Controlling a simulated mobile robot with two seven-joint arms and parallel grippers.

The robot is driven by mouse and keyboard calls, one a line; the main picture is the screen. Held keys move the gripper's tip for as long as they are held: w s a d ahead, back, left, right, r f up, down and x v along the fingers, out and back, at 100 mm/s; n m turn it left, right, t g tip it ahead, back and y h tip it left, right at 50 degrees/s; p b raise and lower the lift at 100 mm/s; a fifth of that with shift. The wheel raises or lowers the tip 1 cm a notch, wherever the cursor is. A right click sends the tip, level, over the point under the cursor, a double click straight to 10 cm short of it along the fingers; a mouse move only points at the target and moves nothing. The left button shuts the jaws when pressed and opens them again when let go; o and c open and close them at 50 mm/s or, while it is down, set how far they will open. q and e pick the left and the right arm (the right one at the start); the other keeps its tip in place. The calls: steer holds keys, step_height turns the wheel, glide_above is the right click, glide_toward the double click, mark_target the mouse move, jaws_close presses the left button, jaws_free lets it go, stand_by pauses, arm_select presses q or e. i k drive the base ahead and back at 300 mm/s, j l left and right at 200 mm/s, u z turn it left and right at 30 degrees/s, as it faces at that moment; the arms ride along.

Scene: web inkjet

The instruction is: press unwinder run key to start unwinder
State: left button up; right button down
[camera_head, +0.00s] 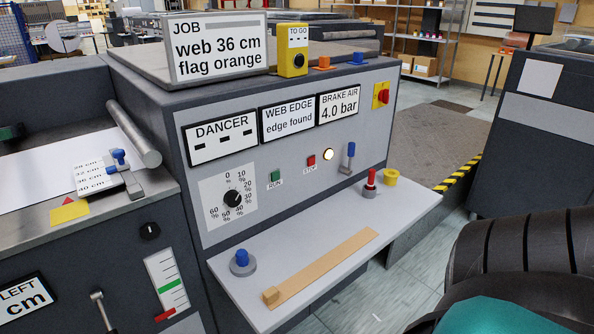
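The unwinder's grey front panel (298,140) faces me in the middle of the view. The run key is a small green square button (275,176) labelled RUN, right of the black percent dial (232,198). A red stop button (311,160) labelled STOP sits to its right, with a pale glowing lamp (328,154) beside it. Nothing covers the run key. Neither gripper shows. A black ribbed arm part with a teal piece fills the lower right corner, apparently mine.
Below the panel, a light shelf (400,215) sticks out, bearing a blue knob (242,260), a wooden bar (325,266), a red-handled piece (371,180) and a yellow cup (390,177). A blue-tipped lever (349,155) stands out right of the lamp. The panel displays read DANCER, "edge found" and "4.0 bar".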

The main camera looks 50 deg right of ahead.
mark_target(275, 176)
steer(key=z, duration=1.45)
